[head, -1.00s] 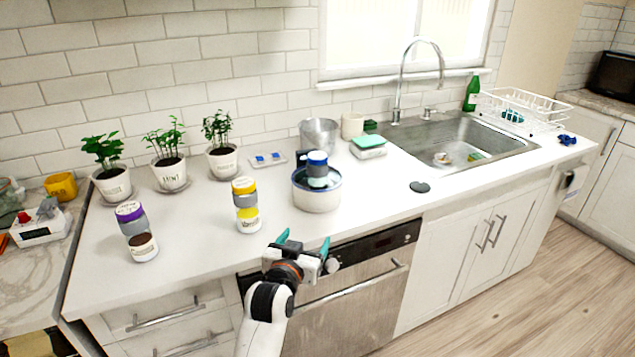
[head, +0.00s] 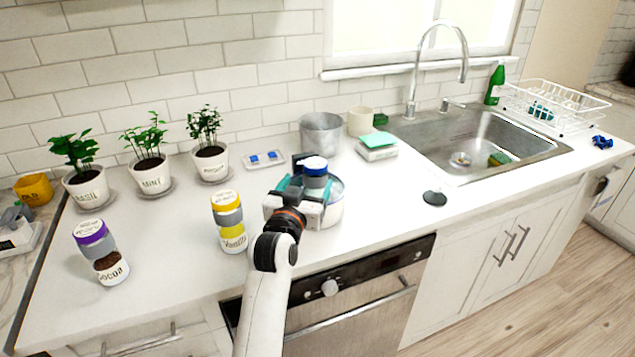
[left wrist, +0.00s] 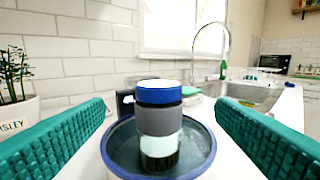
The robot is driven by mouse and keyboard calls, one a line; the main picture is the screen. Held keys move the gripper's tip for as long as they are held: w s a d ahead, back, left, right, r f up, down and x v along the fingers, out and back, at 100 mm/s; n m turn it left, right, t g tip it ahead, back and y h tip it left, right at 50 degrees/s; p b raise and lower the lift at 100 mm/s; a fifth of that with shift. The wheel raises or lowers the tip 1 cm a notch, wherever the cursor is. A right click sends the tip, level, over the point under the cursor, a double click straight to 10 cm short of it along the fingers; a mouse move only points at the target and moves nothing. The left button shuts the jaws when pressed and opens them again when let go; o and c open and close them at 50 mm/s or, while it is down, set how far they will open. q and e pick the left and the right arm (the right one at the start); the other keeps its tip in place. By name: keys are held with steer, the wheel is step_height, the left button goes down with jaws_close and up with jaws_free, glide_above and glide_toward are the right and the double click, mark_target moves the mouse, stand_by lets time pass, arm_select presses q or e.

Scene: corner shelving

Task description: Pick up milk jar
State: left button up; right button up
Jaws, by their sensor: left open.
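The jar (left wrist: 160,122) is centred in the left wrist view, within the container's rim (left wrist: 207,158). My left gripper (head: 303,188) is open, its teal fingers on either side of the jar, with gaps between. It hides part of the jar and container in the head view. My right gripper is not in view.
A vanilla jar (head: 230,222) with a yellow lid stands close left, and a cocoa jar (head: 101,252) farther left. A metal pot (head: 320,133) stands behind. Potted herbs (head: 146,160) line the wall. Counter to the right is mostly clear up to the sink (head: 480,140).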

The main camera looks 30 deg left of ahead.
mark_target(312, 173)
arm_select(q)
steer(key=x, duration=0.3)
steer(key=shift+w, duration=0.15)
steer(key=shift+w+a+p, duration=0.2)
steer(key=shift+w+p, duration=0.2)
steer(key=shift+w, duration=0.25)
steer(key=x, duration=0.3)
steer(key=shift+w+f+p, duration=0.15)
steer(key=shift+p, duration=0.2)
steer(key=shift+w+a+f, duration=0.1)
steer(key=shift+w+a, duration=0.05)
steer(key=shift+w, duration=0.25)
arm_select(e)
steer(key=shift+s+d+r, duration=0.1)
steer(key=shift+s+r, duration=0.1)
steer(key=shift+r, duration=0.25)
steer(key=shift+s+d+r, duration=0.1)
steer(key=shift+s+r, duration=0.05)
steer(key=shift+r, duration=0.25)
arm_select(q)
steer(key=shift+s, duration=0.1)
steer(key=shift+c, duration=0.2)
